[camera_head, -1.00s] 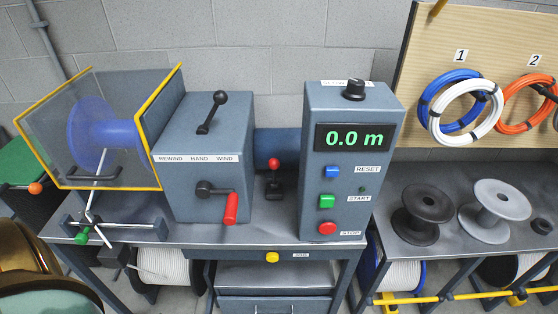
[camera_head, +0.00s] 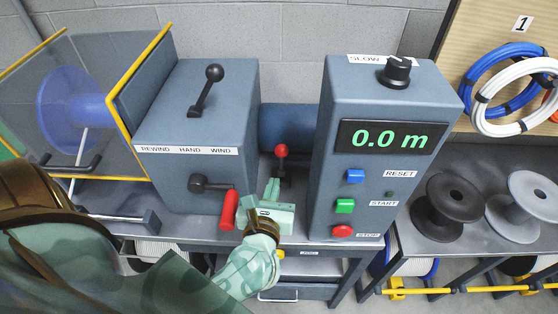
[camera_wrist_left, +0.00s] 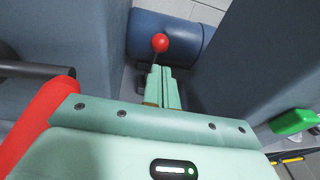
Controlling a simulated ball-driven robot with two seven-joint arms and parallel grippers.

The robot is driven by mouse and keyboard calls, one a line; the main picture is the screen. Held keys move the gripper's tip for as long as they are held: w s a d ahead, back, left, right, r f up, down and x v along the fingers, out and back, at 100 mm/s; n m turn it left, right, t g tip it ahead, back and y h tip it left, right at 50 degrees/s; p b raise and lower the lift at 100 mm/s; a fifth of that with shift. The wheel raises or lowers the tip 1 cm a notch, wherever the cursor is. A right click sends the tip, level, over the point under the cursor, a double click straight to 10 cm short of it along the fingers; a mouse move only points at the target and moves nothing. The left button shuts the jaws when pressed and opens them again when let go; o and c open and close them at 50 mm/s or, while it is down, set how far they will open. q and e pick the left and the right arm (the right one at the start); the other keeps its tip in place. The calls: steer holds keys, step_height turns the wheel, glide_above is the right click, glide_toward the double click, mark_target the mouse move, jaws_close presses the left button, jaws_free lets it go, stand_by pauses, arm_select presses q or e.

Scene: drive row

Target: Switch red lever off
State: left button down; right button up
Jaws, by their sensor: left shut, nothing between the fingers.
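The red lever, a small red ball (camera_head: 281,151) on a thin dark stem, stands upright between the grey drive box and the control box. It also shows in the left wrist view as a red ball (camera_wrist_left: 160,43) just beyond the fingertips. My left gripper (camera_head: 272,187) is shut and empty, in front of the lever and slightly below the ball. In the left wrist view its closed fingers (camera_wrist_left: 162,80) point at the lever and overlap the lower stem. I cannot tell whether they touch it. My right gripper is not in view.
A red-handled crank (camera_head: 229,209) is close to the left of my gripper. The control box (camera_head: 350,215) with a 0.0 m display stands close on the right. A blue cylinder (camera_head: 287,125) lies behind the lever. Black and grey spools (camera_head: 449,200) stand at the right.

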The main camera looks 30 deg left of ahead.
mark_target(280, 152)
arm_select(q)
steer(key=x, duration=0.8)
steer(key=shift+w+a+f, duration=0.1)
steer(key=shift+w+a, duration=0.1)
steer(key=shift+w, duration=0.25)
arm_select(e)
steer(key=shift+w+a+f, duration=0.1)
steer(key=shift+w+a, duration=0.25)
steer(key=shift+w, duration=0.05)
